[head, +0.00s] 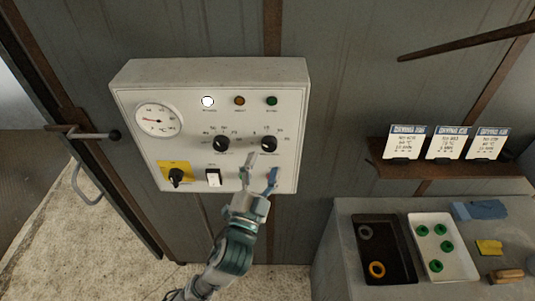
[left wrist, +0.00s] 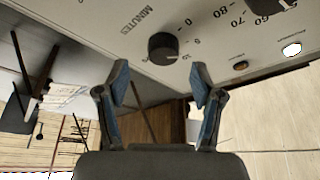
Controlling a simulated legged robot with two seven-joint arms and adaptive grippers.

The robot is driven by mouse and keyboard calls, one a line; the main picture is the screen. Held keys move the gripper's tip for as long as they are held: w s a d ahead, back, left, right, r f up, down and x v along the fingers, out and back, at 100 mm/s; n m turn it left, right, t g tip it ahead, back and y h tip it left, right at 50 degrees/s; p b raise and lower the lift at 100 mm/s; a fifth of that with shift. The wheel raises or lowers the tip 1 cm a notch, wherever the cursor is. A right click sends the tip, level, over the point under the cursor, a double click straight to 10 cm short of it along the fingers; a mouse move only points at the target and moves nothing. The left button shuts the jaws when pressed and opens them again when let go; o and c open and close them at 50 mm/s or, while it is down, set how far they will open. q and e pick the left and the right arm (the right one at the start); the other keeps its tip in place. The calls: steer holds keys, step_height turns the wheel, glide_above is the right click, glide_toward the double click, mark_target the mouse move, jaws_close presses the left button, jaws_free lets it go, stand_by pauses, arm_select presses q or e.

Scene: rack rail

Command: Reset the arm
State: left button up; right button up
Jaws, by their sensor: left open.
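My left gripper (head: 261,174) is open and empty in front of the lower right of the control panel (head: 240,95) in the head view. Its fingers point up toward the right black knob (head: 269,144). In the left wrist view the two fingertips (left wrist: 160,88) stand apart, with the knob marked MINUTES (left wrist: 163,48) beyond them, apart from the fingers. My right gripper is not in view.
A lever handle (head: 92,135) sticks out at left. A bench with a black tray (head: 371,221) and white tray (head: 453,220) stands right, below a card shelf (head: 440,171).

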arm_select(q)
steer(key=v, duration=0.3)
stand_by(0.5)
